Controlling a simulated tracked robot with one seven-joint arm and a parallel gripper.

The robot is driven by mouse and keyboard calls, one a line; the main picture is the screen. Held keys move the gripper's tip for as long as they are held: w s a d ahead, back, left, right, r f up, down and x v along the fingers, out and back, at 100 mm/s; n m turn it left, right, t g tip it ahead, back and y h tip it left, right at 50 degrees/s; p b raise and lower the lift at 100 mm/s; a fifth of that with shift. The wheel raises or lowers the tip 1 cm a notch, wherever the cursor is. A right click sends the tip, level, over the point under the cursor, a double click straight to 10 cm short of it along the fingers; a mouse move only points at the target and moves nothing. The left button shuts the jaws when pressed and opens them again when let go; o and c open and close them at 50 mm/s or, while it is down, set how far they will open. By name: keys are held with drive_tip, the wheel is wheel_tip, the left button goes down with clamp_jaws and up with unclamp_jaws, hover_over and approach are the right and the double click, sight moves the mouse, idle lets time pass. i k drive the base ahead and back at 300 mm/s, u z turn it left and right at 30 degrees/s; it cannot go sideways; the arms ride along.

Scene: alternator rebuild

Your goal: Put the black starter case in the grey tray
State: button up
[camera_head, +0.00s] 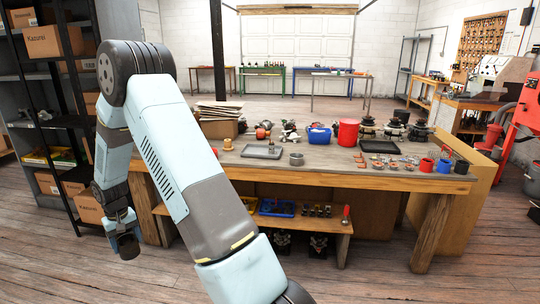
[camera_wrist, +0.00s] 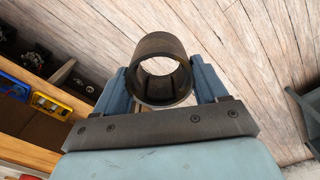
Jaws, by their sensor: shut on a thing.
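The black starter case (camera_wrist: 160,44), a dark hollow cylinder open at both ends, is between the two blue fingers of my gripper (camera_wrist: 162,84) in the wrist view. The gripper is shut on it, and floor planks show through its bore. In the head view my gripper (camera_head: 126,240) hangs low at the left, in front of the shelving and left of the workbench, well away from the tray. The grey tray (camera_head: 262,151) lies flat on the left part of the workbench top and looks empty.
The wooden workbench (camera_head: 330,173) also carries a metal cup (camera_head: 296,159), a blue bin (camera_head: 319,135), a red bucket (camera_head: 348,132), a black tray (camera_head: 380,146) and several small parts. A dark shelf rack (camera_head: 67,130) stands close at the left. Open floor lies in front.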

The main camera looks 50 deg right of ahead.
sight(253, 152)
drive_tip(key=u, duration=2)
drive_tip(key=i, duration=0.1)
drive_tip(key=z, duration=2.85)
